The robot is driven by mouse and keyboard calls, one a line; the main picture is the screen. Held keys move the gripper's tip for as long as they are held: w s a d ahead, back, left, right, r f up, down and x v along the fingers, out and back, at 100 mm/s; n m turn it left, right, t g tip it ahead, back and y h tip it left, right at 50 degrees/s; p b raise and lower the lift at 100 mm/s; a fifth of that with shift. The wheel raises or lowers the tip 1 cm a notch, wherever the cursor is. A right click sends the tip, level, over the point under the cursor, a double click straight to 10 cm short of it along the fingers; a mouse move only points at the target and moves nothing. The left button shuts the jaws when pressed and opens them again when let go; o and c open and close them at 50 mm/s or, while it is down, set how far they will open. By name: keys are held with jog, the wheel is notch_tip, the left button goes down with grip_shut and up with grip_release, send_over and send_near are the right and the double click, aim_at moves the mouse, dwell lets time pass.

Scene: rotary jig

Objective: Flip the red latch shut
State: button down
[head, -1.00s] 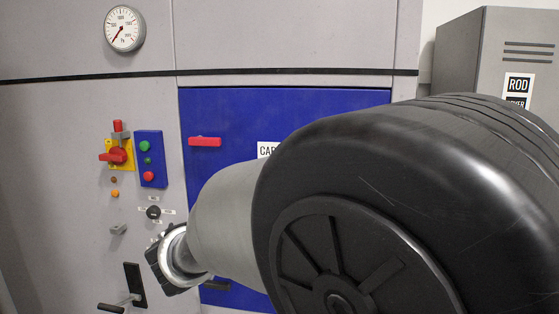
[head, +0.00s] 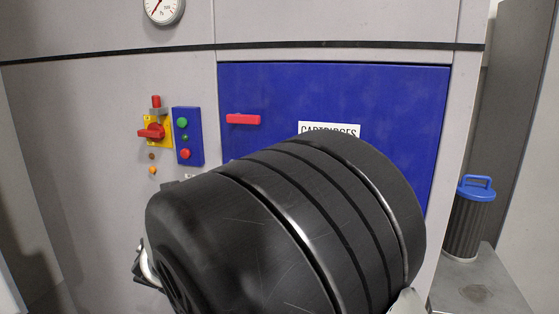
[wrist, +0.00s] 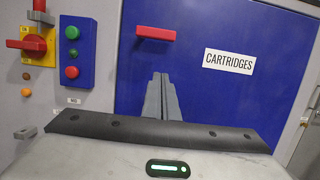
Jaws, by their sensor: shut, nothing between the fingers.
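The red latch (head: 243,119) is a short bar lying level on the blue door, near its upper left corner. It also shows in the wrist view (wrist: 155,34), up and slightly left of my fingers. My gripper (wrist: 161,78) is shut and empty, its grey fingers together and pointing at the blue door (wrist: 195,70). In the picture the fingertips lie below the latch and apart from it. In the head view my black arm link hides the lower door and nearly all of my gripper.
Left of the door are a red rotary switch on a yellow plate (head: 151,132) and a blue button panel (head: 187,136). A white CARTRIDGES label (wrist: 229,61) is on the door. A dark canister with a blue handle (head: 470,218) stands on a grey surface at right.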

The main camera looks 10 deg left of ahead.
jog(key=w+r+p, duration=0.1)
jog(key=w+r, duration=0.5)
jog(key=w, duration=0.1)
jog(key=shift+w+d, duration=0.35)
